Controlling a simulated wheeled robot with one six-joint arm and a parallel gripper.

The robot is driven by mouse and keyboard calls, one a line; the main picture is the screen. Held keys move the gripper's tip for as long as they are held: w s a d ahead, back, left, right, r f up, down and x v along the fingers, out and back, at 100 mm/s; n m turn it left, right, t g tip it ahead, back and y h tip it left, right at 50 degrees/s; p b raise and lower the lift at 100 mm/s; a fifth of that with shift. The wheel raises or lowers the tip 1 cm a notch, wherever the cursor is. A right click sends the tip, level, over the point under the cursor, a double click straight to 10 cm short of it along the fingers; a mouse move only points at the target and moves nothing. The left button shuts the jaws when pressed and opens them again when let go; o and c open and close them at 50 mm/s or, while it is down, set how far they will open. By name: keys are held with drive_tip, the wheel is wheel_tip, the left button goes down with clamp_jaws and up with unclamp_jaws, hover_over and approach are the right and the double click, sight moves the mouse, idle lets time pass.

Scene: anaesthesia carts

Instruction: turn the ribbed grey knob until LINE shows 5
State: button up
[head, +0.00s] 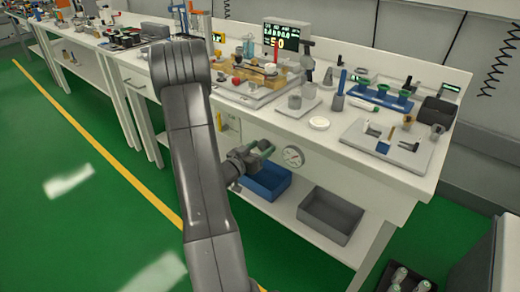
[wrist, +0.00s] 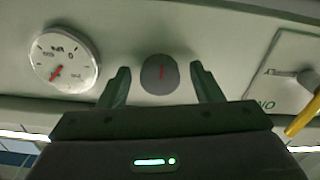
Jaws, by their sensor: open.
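The grey knob (wrist: 160,74) is on the pale front panel in the wrist view, with a red mark pointing nearly straight up. My gripper (wrist: 162,84) is open, one finger to the left and one to the right of the knob, with gaps on both sides. Contact does not show. In the head view my gripper (head: 262,149) is at the bench front and the knob is not visible.
A round gauge (wrist: 65,60) with a red needle is left of the knob. A plate with a yellow-handled lever (wrist: 303,116) is to the right. A blue bin (head: 268,184) and a grey bin (head: 330,216) stand on the shelf below. Many items crowd the benchtop.

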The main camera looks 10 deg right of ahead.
drive_tip(key=v, duration=1.3)
drive_tip(key=shift+s+a, duration=0.25)
drive_tip(key=shift+a, duration=0.05)
drive_tip(key=x, duration=1.4)
drive_tip(key=shift+a, duration=0.1)
drive_tip(key=shift+s, duration=0.1)
